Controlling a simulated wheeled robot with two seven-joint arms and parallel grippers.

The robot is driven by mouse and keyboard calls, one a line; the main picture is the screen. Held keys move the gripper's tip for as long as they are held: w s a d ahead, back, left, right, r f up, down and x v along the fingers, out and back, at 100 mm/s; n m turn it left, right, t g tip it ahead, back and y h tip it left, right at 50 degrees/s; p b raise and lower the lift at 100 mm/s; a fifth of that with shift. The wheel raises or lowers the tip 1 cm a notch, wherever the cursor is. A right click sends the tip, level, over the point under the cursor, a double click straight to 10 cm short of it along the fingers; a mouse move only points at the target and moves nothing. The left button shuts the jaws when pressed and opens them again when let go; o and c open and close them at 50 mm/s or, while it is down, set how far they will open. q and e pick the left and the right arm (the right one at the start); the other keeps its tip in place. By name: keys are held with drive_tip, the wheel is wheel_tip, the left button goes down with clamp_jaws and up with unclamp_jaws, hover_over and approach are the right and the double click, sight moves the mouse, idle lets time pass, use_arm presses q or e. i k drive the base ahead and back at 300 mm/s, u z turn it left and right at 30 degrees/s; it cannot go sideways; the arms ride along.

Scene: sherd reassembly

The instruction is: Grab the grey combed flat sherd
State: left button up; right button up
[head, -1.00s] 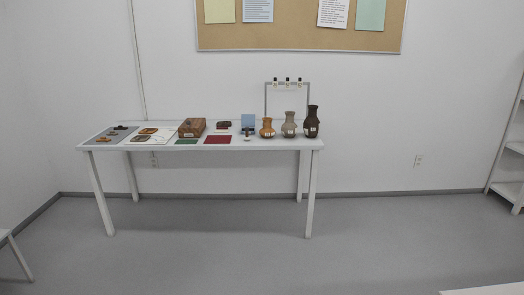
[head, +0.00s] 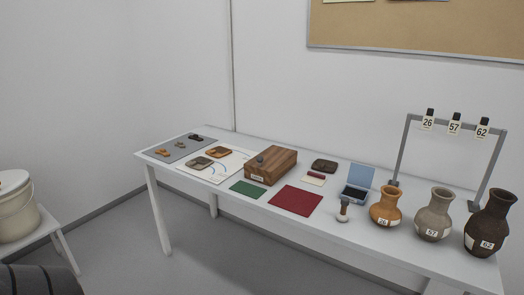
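A small grey sherd (head: 180,145) lies on the grey mat (head: 157,147) at the far left end of the white table. It is too small here to make out combing or flatness. An orange sherd (head: 162,153) and a dark sherd (head: 196,137) lie on either side of it on the same mat. Neither of my grippers is in view.
The white table (head: 330,226) also bears a white sheet with two brownish pieces, a wooden box (head: 271,165), green and red cloths, a blue-lidded case and three numbered jars. A number rack stands behind. A bucket (head: 15,212) on a stool stands left.

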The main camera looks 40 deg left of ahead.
sight(200, 163)
drive_tip(key=i, duration=0.65)
drive_tip(key=u, duration=2.7)
drive_tip(key=i, duration=0.15)
drive_tip(key=z, duration=0.15)
